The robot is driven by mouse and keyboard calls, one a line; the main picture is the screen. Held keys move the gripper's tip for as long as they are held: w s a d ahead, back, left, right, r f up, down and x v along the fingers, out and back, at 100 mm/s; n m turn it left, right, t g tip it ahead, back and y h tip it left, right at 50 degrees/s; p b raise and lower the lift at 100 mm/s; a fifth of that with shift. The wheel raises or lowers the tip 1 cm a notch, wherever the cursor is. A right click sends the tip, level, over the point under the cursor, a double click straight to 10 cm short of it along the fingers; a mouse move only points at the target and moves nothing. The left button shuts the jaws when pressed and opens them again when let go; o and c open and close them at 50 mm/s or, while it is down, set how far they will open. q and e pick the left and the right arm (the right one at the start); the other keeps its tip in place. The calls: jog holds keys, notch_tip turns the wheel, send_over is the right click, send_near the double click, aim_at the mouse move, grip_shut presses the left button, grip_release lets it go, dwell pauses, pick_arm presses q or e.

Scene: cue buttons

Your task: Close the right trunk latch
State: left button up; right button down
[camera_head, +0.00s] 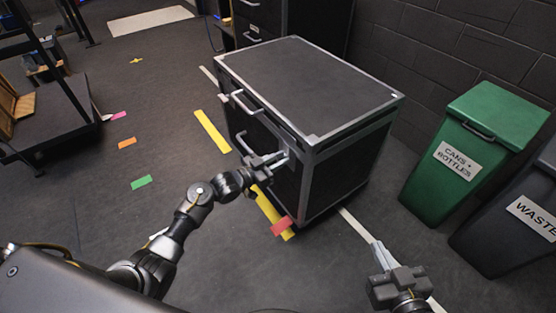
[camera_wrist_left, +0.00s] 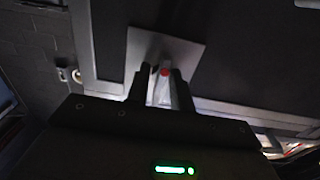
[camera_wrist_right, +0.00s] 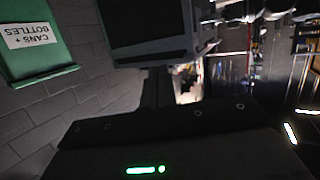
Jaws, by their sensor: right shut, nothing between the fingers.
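A black trunk (camera_head: 310,85) with grey metal edges stands on the floor, its lid down. My left gripper (camera_head: 272,161) is at its front, by the right corner, at the right trunk latch. In the left wrist view, the latch's grey metal plate (camera_wrist_left: 190,50) lies beyond my left gripper (camera_wrist_left: 162,85). A metal piece with a red dot (camera_wrist_left: 164,72) shows between its fingers, which stand apart; whether they press on it I cannot tell. My right gripper (camera_head: 384,258) is shut and empty, low in front of the trunk; it also shows in the right wrist view (camera_wrist_right: 158,85).
A silver handle-like fitting (camera_head: 243,102) is on the trunk's front left. A green bin (camera_head: 470,150) and a dark waste bin (camera_head: 515,220) stand at the right by the wall.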

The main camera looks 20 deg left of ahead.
pick_arm(q)
grip_shut()
jog(key=n+p, duration=0.2)
jog(key=shift+r+p, duration=0.2)
jog(key=shift+p, duration=0.1)
jog(key=n+p, duration=0.2)
jog(key=n, duration=0.1)
pick_arm(e)
jog(key=s+d+f+m+g+h, duration=0.3)
jog(key=s+d+f+g+h, duration=0.3)
jog(key=s+d+f+g, duration=0.4)
pick_arm(q)
jog(key=n+p, duration=0.4)
jog(key=n, duration=0.3)
jog(key=shift+n, duration=0.4)
jog(key=shift+s+f+n+p, duration=0.1)
jog(key=shift+n+p, duration=0.6)
jog(key=shift+n, duration=0.5)
jog(key=shift+n+p, duration=0.35)
jog(key=shift+n, duration=1.05)
pick_arm(e)
notch_tip(320, 180, down, 13)
jog(key=g, duration=0.1)
jog(key=shift+s, duration=0.4)
